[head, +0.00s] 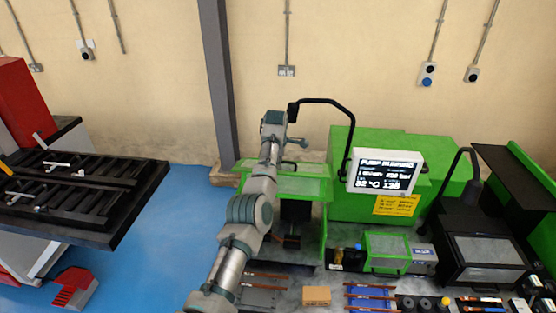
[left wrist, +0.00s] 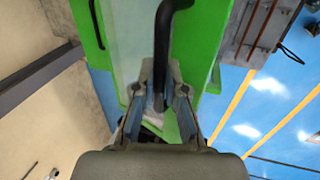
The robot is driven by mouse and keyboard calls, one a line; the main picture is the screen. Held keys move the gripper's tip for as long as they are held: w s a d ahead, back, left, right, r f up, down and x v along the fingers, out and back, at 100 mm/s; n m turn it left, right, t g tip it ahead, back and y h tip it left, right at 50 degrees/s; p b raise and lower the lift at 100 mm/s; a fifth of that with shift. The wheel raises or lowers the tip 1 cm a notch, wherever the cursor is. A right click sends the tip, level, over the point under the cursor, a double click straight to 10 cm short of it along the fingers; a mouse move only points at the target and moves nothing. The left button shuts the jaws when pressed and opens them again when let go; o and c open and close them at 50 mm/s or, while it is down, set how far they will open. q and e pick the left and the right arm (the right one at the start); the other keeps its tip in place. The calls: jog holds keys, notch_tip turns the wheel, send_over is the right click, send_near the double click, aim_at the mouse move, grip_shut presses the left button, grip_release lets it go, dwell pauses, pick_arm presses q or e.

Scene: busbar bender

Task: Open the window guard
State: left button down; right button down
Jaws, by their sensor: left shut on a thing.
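The window guard (head: 290,186) is a green frame with clear panels, in the middle of the head view. Its upper panels appear to lie nearly flat, and the space below looks dark. In the left wrist view its clear panel (left wrist: 128,35) and green edge fill the upper middle. A black bar handle (left wrist: 164,40) runs down between the fingers of my left gripper (left wrist: 160,85), which is shut on it. In the head view my left gripper (head: 292,143) is above and behind the guard, with its fingertips hard to make out. My right gripper is not in view.
A monitor (head: 385,172) on a black curved arm stands right of the guard, before a green cabinet (head: 350,200). A small green guarded unit (head: 388,250), a cardboard-coloured box (head: 316,295) and copper bars (head: 370,297) occupy the bench front. Blue floor (head: 170,235) is clear at left.

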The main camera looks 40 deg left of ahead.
pick_arm(q)
jog(key=shift+a+f, duration=0.1)
jog(key=shift+f, duration=0.15)
jog(key=c, duration=1.3)
grip_release()
jog(key=shift+o, duration=0.5)
jog(key=shift+w+a, duration=0.15)
jog(key=shift+w, duration=0.05)
